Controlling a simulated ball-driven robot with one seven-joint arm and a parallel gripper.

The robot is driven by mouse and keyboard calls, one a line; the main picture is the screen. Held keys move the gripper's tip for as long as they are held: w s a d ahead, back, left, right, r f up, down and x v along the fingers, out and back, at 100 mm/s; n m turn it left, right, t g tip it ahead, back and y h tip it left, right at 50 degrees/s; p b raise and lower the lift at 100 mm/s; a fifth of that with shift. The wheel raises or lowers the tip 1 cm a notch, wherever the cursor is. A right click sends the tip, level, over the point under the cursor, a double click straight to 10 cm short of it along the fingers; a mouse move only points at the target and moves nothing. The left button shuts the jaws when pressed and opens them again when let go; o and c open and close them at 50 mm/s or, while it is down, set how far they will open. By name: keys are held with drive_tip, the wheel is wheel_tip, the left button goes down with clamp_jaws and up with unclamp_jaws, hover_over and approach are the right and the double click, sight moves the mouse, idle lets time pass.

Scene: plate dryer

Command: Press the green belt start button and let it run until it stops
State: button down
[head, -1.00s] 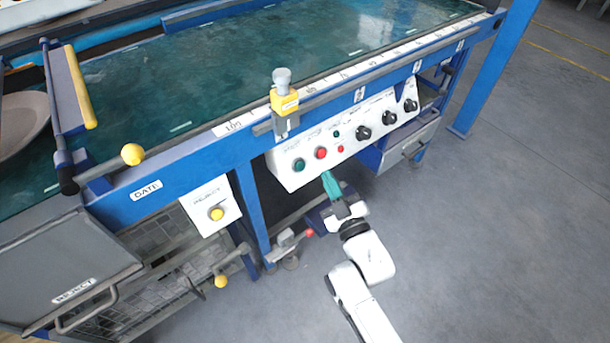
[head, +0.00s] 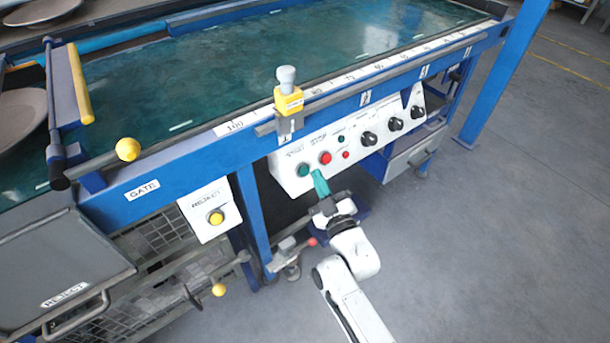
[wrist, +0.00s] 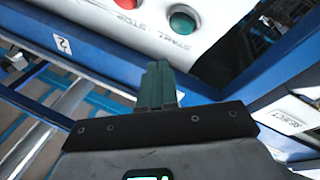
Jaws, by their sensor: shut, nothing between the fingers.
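The green start button (head: 303,171) is on the left end of the white control panel (head: 352,146), below the belt's front rail. It also shows in the wrist view (wrist: 183,20), above and slightly right of my fingertips, with "START" lettering beside it. The red stop button (head: 325,158) is just right of it in the head view. My gripper (head: 319,178) has teal fingers, shut and empty, pointing up at the panel just below and right of the green button. In the wrist view the fingertips (wrist: 158,68) appear apart from the button. The belt (head: 250,65) is green and bare along its middle.
A yellow clamp (head: 288,101) sits on the front rail. A reject box with a yellow button (head: 216,217) is left of the blue leg (head: 252,225). A red-tipped lever (head: 312,241) lies below the panel. Plates (head: 20,115) lie at the far left. Floor at right is clear.

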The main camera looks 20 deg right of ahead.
sight(304, 171)
drive_tip(key=shift+w+a+f+b, duration=0.2)
drive_tip(key=shift+w+f+b, duration=0.15)
drive_tip(key=shift+w, duration=0.2)
drive_tip(key=shift+w+a+f+b, duration=0.15)
drive_tip(key=shift+w+f+b, duration=0.15)
drive_tip(key=shift+w, duration=0.25)
idle(1.3)
drive_tip(key=shift+w+a+f, duration=0.15)
drive_tip(key=shift+w+f, duration=0.05)
drive_tip(key=shift+w, duration=0.15)
